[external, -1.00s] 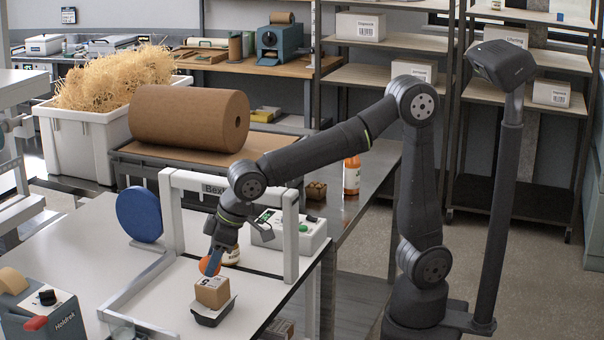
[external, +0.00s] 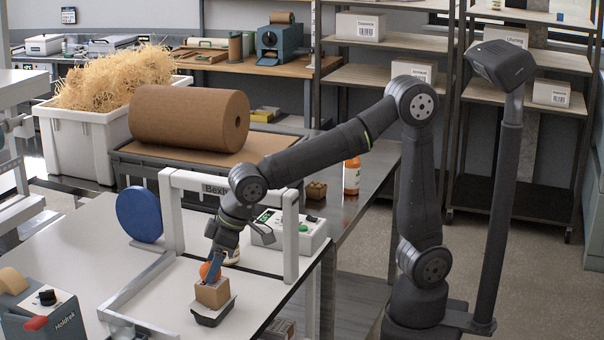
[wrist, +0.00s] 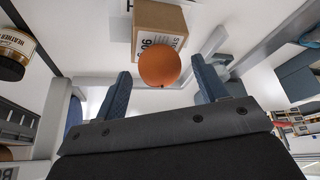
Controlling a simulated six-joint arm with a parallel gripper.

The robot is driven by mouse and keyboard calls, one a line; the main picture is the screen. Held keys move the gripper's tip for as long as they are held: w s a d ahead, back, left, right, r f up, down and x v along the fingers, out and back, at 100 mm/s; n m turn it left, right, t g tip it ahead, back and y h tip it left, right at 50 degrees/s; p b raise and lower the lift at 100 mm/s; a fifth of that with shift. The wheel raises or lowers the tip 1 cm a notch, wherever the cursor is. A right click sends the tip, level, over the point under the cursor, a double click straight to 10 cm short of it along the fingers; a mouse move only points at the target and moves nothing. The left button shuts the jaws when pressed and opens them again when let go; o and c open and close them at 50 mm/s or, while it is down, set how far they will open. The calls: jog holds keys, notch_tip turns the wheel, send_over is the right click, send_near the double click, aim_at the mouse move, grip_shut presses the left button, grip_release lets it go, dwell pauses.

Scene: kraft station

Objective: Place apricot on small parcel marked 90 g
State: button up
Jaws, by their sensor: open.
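The orange apricot (external: 208,271) is at the top of the small brown parcel (external: 212,295) and appears to rest on it. In the wrist view the apricot (wrist: 159,67) lies between my open fingers, with a gap on each side. The parcel (wrist: 160,18) shows behind it, with a printed "90" partly visible. The exact contact under the apricot is hidden.
A white frame (external: 230,187) stands over the table just behind my gripper. A labelled jar (wrist: 15,50) shows at left in the wrist view.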

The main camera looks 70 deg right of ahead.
jog(key=v, duration=1.1)
jog(key=shift+r, duration=0.2)
jog(key=shift+s+f, duration=0.1)
jog(key=x, duration=1.2)
jog(key=shift+r, duration=2)
